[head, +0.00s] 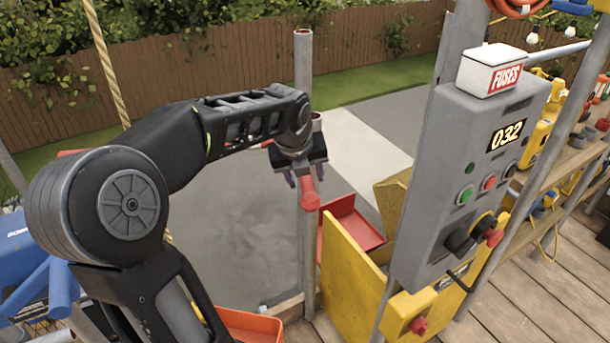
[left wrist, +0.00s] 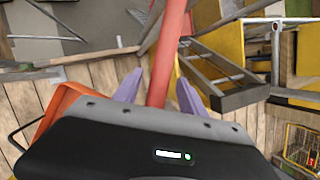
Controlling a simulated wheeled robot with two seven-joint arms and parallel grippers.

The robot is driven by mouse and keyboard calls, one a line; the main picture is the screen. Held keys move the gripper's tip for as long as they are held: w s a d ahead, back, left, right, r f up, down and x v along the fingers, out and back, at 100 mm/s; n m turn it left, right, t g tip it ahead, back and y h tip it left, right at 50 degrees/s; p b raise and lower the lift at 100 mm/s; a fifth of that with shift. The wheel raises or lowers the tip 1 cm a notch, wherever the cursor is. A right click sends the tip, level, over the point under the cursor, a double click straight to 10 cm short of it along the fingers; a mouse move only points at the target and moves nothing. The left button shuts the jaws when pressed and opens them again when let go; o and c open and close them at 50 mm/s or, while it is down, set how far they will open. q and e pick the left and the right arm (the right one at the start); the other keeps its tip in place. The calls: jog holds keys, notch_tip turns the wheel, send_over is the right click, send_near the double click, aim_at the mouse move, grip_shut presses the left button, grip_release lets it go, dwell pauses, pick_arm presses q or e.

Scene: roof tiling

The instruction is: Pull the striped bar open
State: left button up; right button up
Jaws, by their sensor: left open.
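A red bar (head: 309,197) shows below my left gripper in the head view, beside a grey upright post. In the left wrist view the red bar (left wrist: 166,62) runs up and away from between the fingers. I see only red on it; no stripes can be made out. My left gripper (head: 305,179) is open, with its purple fingers on either side of the bar. In the left wrist view the left gripper (left wrist: 155,92) has a finger at each side of the bar, and contact cannot be told. My right gripper is not in view.
A grey control box (head: 455,175) with buttons and a FUSES block (head: 493,70) stands at the right. A yellow panel (head: 350,285) and a red tray (head: 350,228) are near the post (head: 304,90). An orange bin (head: 250,325) is at the bottom. A rope (head: 107,60) hangs left.

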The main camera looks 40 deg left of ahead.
pick_arm(q)
jog(key=v, duration=0.7)
jog(key=shift+r, duration=0.35)
jog(key=shift+s+d, duration=0.1)
jog(key=shift+s, duration=0.05)
